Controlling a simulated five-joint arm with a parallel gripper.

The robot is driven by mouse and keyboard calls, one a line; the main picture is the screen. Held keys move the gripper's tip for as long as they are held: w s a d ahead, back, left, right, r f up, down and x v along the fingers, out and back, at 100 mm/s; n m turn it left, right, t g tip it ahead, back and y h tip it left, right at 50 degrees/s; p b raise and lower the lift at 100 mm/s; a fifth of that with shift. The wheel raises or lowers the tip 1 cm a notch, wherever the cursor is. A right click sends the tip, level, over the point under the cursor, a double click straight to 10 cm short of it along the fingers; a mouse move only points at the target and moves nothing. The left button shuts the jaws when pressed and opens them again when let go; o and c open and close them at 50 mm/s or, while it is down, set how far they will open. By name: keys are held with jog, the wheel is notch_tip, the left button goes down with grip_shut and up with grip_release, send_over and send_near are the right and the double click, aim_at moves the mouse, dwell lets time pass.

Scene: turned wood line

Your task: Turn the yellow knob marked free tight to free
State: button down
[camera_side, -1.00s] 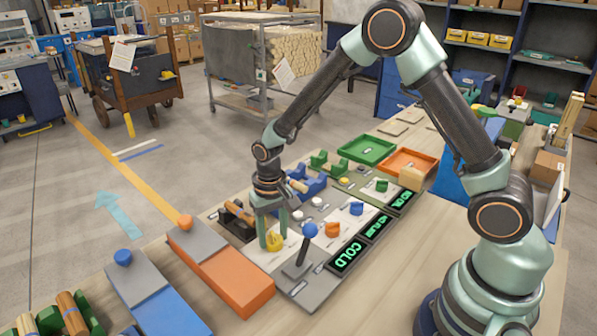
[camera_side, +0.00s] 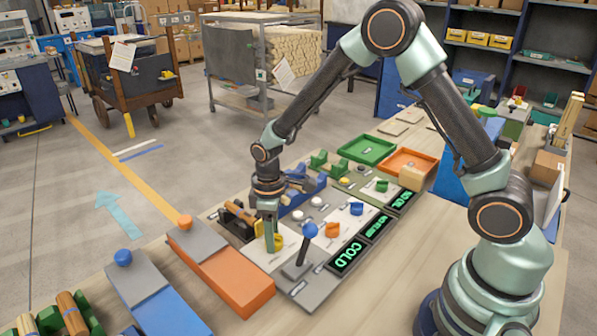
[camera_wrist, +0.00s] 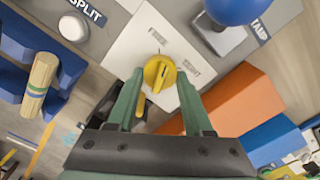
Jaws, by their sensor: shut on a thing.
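The yellow knob (camera_wrist: 160,73) sits on a white plate (camera_wrist: 125,47) in the wrist view, with the word FREE above it and what looks like TIGHT to its right. A raised bar crosses its top; which word it points at is hard to tell. My gripper (camera_wrist: 160,80) is shut on the knob, one finger at each side. In the side view my gripper (camera_side: 271,246) points down at the panel, and the yellow knob (camera_side: 278,241) is partly hidden by the fingers.
A blue ball-topped lever (camera_side: 310,231) stands close to the right of my gripper. An orange knob (camera_side: 333,230), a display reading COLD (camera_side: 346,256) and a white button (camera_wrist: 73,27) are nearby. An orange block (camera_side: 237,280) lies left of the panel.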

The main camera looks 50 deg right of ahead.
jog(key=n, duration=0.4)
dwell(0.8)
jog(key=shift+c, duration=1.5)
grip_release()
notch_tip(320, 180, up, 12)
jog(key=shift+s+r, duration=0.1)
jog(key=shift+r, duration=0.05)
jog(key=s+d+r+m+t, duration=0.5)
jog(key=s+d+r+m, duration=0.1)
jog(key=s+r+m, duration=0.4)
jog(key=s+m, duration=0.1)
jog(key=s, duration=0.1)
jog(key=shift+s+r+t, duration=0.3)
jog(key=shift+s+r, duration=0.1)
